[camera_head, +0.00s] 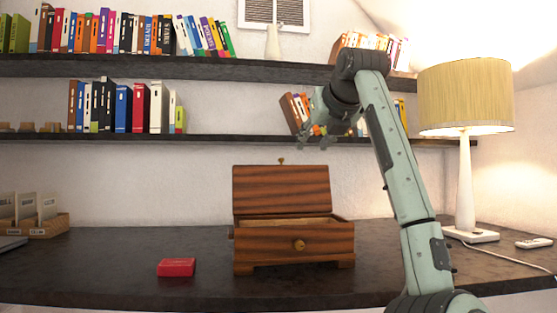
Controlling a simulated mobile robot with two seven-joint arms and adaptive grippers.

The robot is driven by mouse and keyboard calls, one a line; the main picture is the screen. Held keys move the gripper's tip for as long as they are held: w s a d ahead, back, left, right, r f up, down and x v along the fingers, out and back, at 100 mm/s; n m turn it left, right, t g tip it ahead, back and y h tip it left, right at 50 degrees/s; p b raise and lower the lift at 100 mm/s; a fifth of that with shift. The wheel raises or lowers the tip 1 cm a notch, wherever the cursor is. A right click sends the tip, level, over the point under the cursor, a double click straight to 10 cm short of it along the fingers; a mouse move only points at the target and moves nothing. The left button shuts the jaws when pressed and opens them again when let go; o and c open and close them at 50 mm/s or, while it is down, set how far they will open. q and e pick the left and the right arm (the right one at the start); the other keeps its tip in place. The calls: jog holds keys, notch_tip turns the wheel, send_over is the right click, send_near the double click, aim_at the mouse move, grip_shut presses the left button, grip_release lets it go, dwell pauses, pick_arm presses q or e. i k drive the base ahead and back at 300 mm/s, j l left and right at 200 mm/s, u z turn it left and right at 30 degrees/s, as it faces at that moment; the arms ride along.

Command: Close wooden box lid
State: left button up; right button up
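The box's opening shows in front of the lid.
A red block (176,267) lies on the desk (120,265) left of the box. A lamp (465,130) and a small white device (534,243) are at the right. The lower shelf (200,137) with books runs behind my gripper. The desk left of the box is mostly clear.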

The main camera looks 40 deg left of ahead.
aim_at(281, 189)
jog(key=i+j, duration=0.25)
jog(key=j, duration=0.15)
jog(key=i+j, duration=0.2)
jog(key=j, duration=0.2)
jog(key=i+j, duration=0.25)
jog(key=j, duration=0.15)
